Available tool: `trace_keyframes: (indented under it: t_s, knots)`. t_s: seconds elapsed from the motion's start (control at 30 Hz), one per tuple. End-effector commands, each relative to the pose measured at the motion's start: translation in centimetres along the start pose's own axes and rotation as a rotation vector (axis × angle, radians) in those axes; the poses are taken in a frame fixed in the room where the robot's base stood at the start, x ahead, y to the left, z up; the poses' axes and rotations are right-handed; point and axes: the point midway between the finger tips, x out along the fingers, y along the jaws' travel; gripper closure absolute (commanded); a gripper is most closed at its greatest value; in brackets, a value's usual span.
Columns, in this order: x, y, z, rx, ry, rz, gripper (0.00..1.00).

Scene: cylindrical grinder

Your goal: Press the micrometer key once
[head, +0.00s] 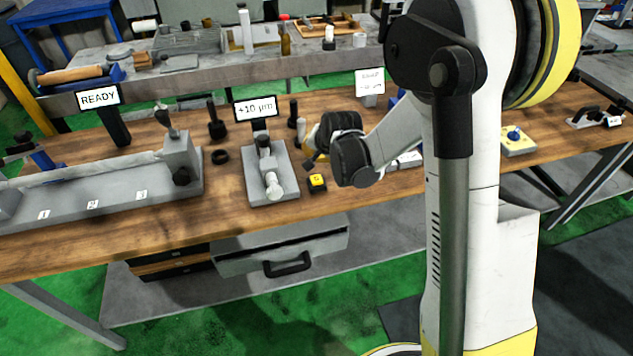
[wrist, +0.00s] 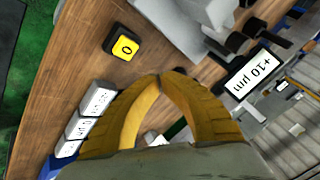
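The micrometer key is a small yellow button on a black base (head: 317,181). It stands on the wooden bench, just right of the grey measuring stand (head: 258,190). In the wrist view the key (wrist: 124,45) lies up and left of my fingertips, apart from them. My gripper (wrist: 160,76) has yellow fingers whose tips meet, with nothing seen between them. In the head view my gripper (head: 310,152) is above and behind the key, partly hidden by my dark wrist. A display reading "+10 µm" (head: 256,108) stands behind the stand and also shows in the wrist view (wrist: 254,80).
White labelled blocks (wrist: 79,125) stand on the bench near my fingers. A long grey fixture with a "READY" sign (head: 98,98) is at left. Dark posts (head: 216,122) stand behind. A yellow box with a blue knob (head: 516,140) is at right. Bare wood lies before the key.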

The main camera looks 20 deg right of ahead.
Motion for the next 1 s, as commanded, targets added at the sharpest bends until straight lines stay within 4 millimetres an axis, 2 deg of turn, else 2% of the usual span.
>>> trace_keyframes:
  t_s: [0.03, 0.2, 0.4, 1.0]
  knots:
    - [0.9, 0.5, 0.5, 0.0, 0.0, 0.0, 1.0]
    - [3.0, 1.6, 1.6, 0.0, 0.0, 0.0, 1.0]
    - [4.5, 2.4, 2.4, 0.0, 0.0, 0.0, 1.0]
    - [4.6, 2.5, 2.5, 0.0, 0.0, 0.0, 1.0]
